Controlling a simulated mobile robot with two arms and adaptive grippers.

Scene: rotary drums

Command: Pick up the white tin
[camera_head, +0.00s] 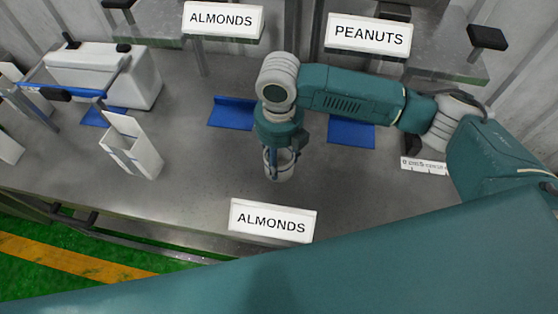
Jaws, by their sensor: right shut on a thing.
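The white tin (284,172) is a small, light round container over the grey metal table, just behind the front "ALMONDS" sign. My right gripper (278,165) points down from above and is shut on the tin. The gripper hides part of the tin. I cannot tell whether the tin touches the table or hangs just above it. My left gripper is not in view.
The front "ALMONDS" sign (271,221) stands near the table edge. Blue brackets (232,113) and (351,132) lie behind. A white open box (131,146) and a white drum (103,74) stand left. "ALMONDS" (222,20) and "PEANUTS" (369,35) signs hang at back.

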